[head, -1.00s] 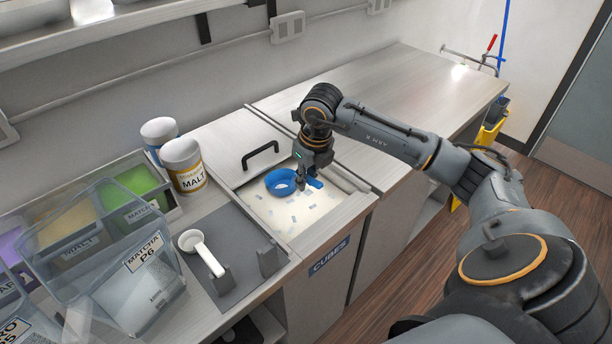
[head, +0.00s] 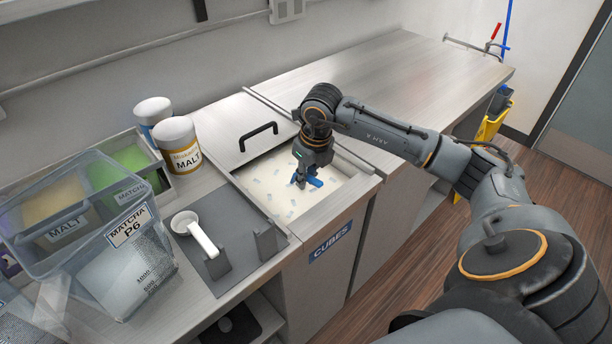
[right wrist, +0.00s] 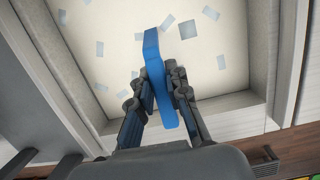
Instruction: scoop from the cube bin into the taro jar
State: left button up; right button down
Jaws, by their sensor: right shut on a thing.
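My right gripper (head: 303,178) is over the open cube bin (head: 262,172), which holds a pale bed with small grey-white cubes scattered in it. It is shut on a blue scoop (head: 313,181); in the head view only a short piece of the scoop shows beside the fingers. In the right wrist view the scoop (right wrist: 152,62) stands nearly edge-on between the fingers (right wrist: 156,98), over the bin. I cannot tell what the scoop holds or whether it touches the bed. No taro label is readable now. My left gripper is not in view.
A white scoop (head: 186,222) lies on a grey holder mat (head: 235,228) left of the bin. A clear MATCHA P6 container (head: 125,275), a MALT jar (head: 180,152) and a tray of powders (head: 160,185) stand further left. The counter right of the bin is clear.

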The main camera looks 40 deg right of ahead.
jog(key=shift+f+b, duration=0.15)
jog(key=shift+b, duration=0.15)
dwell(0.6)
dwell(0.6)
notch_tip(320, 180, up, 13)
jog(key=p, duration=0.8)
dwell(0.7)
dwell(0.5)
